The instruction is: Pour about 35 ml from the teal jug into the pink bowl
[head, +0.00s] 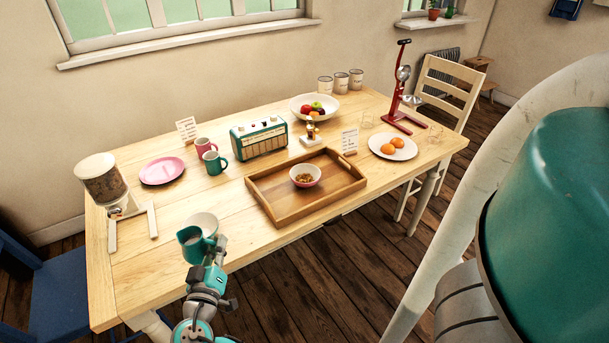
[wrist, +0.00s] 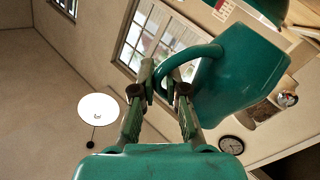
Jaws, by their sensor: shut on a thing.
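My gripper (head: 212,262) is shut on the handle of the teal jug (head: 197,251) at the near edge of the table. In the wrist view the jug (wrist: 232,85) hangs to the right of the fingers, and its handle passes between the fingertips (wrist: 166,84). The head view shows a pale surface inside its mouth; the liquid level and exact tilt are unclear. No stream of liquid is visible.
A cream bowl (head: 206,219) stands just behind the jug, partly hidden by it. The wooden tray (head: 262,198) has raised sides. A dispenser (head: 103,180), pink plate (head: 162,170), two mugs (head: 214,162) and radio (head: 259,138) stand farther back. Table between jug and tray is bare.

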